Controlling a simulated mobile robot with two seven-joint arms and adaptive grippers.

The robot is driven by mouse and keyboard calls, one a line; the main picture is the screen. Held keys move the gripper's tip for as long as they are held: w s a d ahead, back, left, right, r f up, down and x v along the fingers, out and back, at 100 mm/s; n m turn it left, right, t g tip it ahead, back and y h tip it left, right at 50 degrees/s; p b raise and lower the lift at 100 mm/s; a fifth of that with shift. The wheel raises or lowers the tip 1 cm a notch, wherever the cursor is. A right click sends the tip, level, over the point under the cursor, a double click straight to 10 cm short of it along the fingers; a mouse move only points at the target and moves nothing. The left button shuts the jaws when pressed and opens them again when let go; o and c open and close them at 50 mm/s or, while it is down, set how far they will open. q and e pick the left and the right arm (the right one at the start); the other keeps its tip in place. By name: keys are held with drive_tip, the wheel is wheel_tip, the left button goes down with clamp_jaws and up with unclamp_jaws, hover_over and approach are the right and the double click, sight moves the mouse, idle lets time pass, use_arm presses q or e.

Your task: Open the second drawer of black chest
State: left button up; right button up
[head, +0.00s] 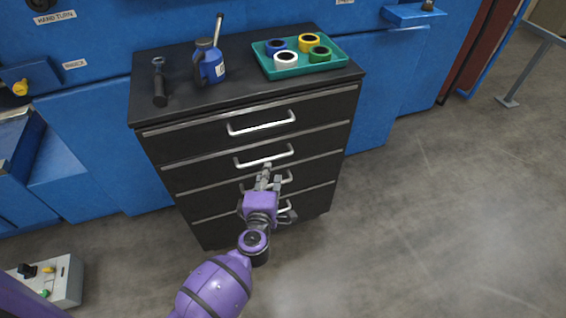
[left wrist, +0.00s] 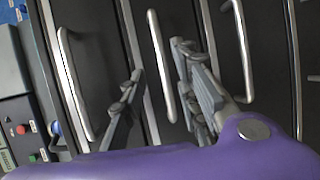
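The black chest (head: 158,146) has four dark drawers with silver strips and bar handles. The second drawer from the top has its handle (head: 264,158) in the head view; all drawers look shut. My left gripper (head: 267,176) is in front of the chest, its tips by and just below that handle. In the left wrist view, my left gripper (left wrist: 160,58) is open, its fingers on either side of the second handle (left wrist: 164,88). I cannot tell whether they touch it. The top handle (left wrist: 70,85) and third handle (left wrist: 243,60) lie beyond the fingers. My right gripper is not in view.
On the chest top stand a teal tray (head: 337,59) with several coloured rings, a blue oil can (head: 211,65) and a dark tool (head: 159,85). Blue panels (head: 85,140) rise behind. A grey control box (head: 66,281) is at lower left.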

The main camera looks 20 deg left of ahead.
sight(267, 161)
use_arm(q)
drive_tip(key=shift+n, duration=0.3)
drive_tip(key=x, duration=0.2)
drive_tip(key=b+x, duration=0.1)
drive_tip(key=x, duration=0.2)
drive_tip(key=a+x, duration=0.1)
drive_tip(key=x, duration=0.2)
drive_tip(key=shift+s+f, duration=0.15)
drive_tip(key=shift+s, duration=0.05)
clamp_jaws()
